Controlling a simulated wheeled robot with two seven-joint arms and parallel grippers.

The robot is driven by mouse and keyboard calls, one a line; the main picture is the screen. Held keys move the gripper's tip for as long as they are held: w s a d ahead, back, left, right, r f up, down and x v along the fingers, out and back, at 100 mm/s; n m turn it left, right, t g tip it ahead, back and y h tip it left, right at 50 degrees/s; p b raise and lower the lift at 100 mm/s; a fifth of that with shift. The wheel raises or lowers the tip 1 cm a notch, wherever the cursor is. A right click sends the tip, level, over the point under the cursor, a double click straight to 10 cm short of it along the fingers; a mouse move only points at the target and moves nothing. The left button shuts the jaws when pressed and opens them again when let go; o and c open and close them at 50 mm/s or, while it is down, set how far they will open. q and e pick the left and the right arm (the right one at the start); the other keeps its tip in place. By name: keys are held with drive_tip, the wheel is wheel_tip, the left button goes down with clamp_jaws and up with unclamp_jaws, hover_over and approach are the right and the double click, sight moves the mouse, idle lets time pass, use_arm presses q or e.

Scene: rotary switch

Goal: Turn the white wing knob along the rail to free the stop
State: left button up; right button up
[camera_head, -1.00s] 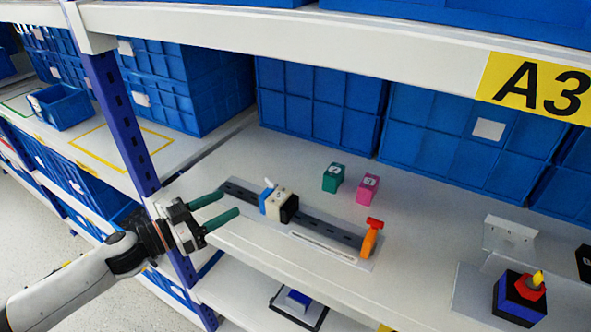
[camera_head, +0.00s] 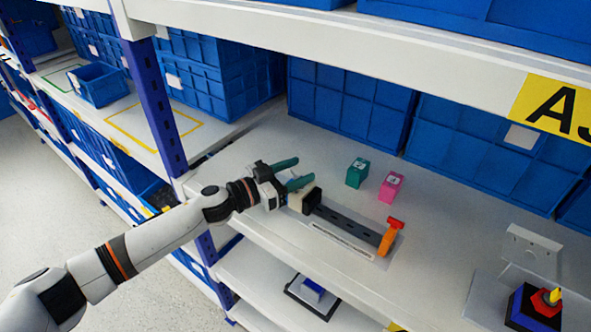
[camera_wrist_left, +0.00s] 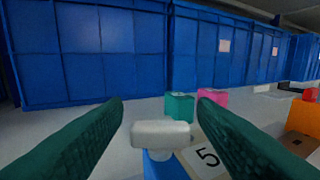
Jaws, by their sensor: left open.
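The white wing knob (camera_wrist_left: 160,133) shows between my left fingers in the left wrist view, on top of a blue stop (camera_wrist_left: 165,168). In the head view my gripper hides the knob. My left gripper (camera_head: 305,170) is open over the left part of the dark rail (camera_head: 345,226); its two green fingers (camera_wrist_left: 160,103) lie either side of the knob, with gaps. My right gripper is not in view.
A green cube (camera_head: 357,172) and a pink cube (camera_head: 391,186) stand behind the rail. An orange piece with a red top (camera_head: 388,238) is at the rail's right end. Blue bins (camera_head: 345,105) line the back. An upper shelf beam (camera_head: 400,55) runs overhead.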

use_arm(q)
drive_tip(key=shift+d, duration=0.1)
drive_tip(key=c, duration=1)
drive_tip(key=shift+r+n+t+y+p, duration=0.2)
drive_tip(key=shift+n+t+y+p, duration=0.4)
drive_tip(key=shift+n+t+p, duration=0.35)
drive_tip(key=shift+d+f+n+t+y, duration=0.1)
drive_tip(key=shift+n+t+y, duration=0.15)
drive_tip(key=shift+t+y, duration=0.3)
drive_tip(key=shift+f+n+t+y, duration=0.1)
drive_tip(key=shift+n+t+y, duration=0.3)
drive_tip(key=shift+n+y, duration=0.1)
drive_tip(key=shift+n+t+y, duration=0.6)
drive_tip(key=shift+t+y, duration=0.1)
drive_tip(key=shift+y, duration=0.05)
drive_tip(key=shift+w, duration=0.1)
drive_tip(key=o, duration=1)
